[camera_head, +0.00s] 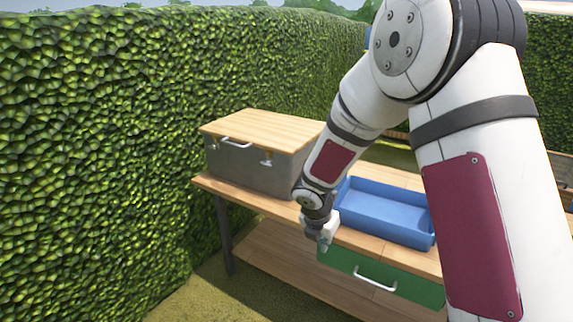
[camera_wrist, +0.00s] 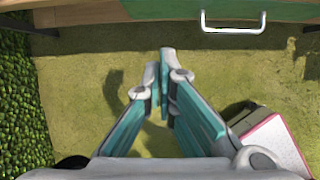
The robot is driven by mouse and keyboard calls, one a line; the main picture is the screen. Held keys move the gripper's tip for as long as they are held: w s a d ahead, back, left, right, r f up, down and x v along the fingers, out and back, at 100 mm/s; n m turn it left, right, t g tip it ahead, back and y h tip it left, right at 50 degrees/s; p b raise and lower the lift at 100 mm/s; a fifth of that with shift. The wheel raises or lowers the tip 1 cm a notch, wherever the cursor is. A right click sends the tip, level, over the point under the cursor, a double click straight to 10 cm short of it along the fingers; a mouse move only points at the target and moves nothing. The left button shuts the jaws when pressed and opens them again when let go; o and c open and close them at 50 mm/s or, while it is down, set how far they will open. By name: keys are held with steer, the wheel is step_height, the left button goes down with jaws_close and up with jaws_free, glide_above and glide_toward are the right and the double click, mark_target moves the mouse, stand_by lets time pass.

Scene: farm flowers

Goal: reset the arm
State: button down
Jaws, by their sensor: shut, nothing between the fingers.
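My arm reaches from the right side of the head view down to the front of a wooden workbench (camera_head: 255,203). My gripper (camera_head: 324,246) hangs just in front of the bench edge, left of the green drawer's handle. In the wrist view my gripper (camera_wrist: 164,80) is shut and empty, its teal-padded fingers meeting at the tips above the ground. The green drawer (camera_head: 415,286) looks closed, and its pale handle (camera_wrist: 233,29) shows at the top of the wrist view.
A grey box (camera_head: 248,166) with a wooden lid stands on the bench's left. A blue tray (camera_head: 388,222) sits right of it, partly hidden by my arm. A lower shelf (camera_head: 290,268) looks bare. A tall hedge (camera_head: 95,150) borders the left and back.

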steer(key=s+d+r+m+g+h, duration=0.1)
steer(key=s+d+r+m, duration=0.3)
steer(key=s+r+m, duration=0.4)
steer(key=s+d+r+m, duration=0.4)
steer(key=s+r+m, duration=0.3)
steer(key=r, duration=0.4)
steer(key=s+a+r+m+g+y, duration=0.1)
steer(key=s+a+r+m+y, duration=0.1)
steer(key=s+m, duration=0.8)
steer(key=s+a+r+m+g+y, duration=0.1)
steer(key=s+a+m, duration=0.15)
steer(key=s, duration=1.35)
step_height(320, 180, up, 23)
steer(key=t+p, duration=0.3)
steer(key=p, duration=1.8)
steer(key=shift+w+d+r+m+t+y, duration=0.15)
steer(key=shift+d+m+t+y, duration=0.15)
steer(key=shift+d+m, duration=0.15)
